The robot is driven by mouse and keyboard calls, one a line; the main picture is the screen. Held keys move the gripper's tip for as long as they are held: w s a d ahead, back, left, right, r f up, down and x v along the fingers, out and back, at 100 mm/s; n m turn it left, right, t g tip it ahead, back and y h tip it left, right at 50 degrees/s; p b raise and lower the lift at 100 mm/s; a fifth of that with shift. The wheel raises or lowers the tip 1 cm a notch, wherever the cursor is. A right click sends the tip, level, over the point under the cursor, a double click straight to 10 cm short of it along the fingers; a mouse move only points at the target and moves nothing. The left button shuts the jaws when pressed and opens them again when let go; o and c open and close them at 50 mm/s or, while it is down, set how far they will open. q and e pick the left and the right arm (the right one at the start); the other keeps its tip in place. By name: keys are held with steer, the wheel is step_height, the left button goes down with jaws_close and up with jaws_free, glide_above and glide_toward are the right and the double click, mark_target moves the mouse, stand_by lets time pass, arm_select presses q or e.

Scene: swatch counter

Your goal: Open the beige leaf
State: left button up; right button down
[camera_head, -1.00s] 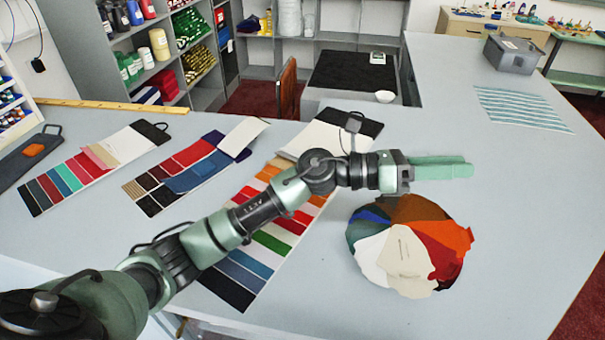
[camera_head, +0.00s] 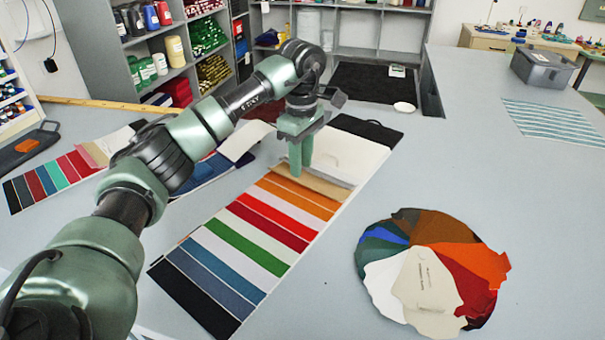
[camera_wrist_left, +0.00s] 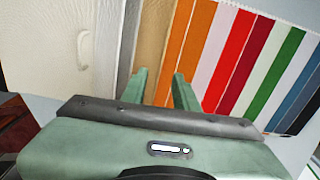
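The long swatch card (camera_head: 338,153) lies flat in the middle of the counter, with a cream cover part at its far end and a row of coloured strips. A tan-beige leaf (camera_head: 318,186) lies between the cream part and the orange strips; it also shows in the left wrist view (camera_wrist_left: 153,38). My left gripper (camera_head: 300,168) points down over this leaf and the orange strip. Its fingers (camera_wrist_left: 160,76) are apart with nothing visible between them. I cannot tell whether the fingertips touch the card. My right gripper is not in view.
A round fan of swatches (camera_head: 378,240) with a cream leaf on top lies to the right. Other swatch cards (camera_head: 40,185) lie at the left, partly behind my arm. A grey box (camera_head: 543,66) and a striped cloth (camera_head: 553,122) are at the far right. The counter between them is clear.

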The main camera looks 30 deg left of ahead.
mark_target(302, 182)
arm_select(q)
steer(key=shift+f, duration=2)
jaws_close()
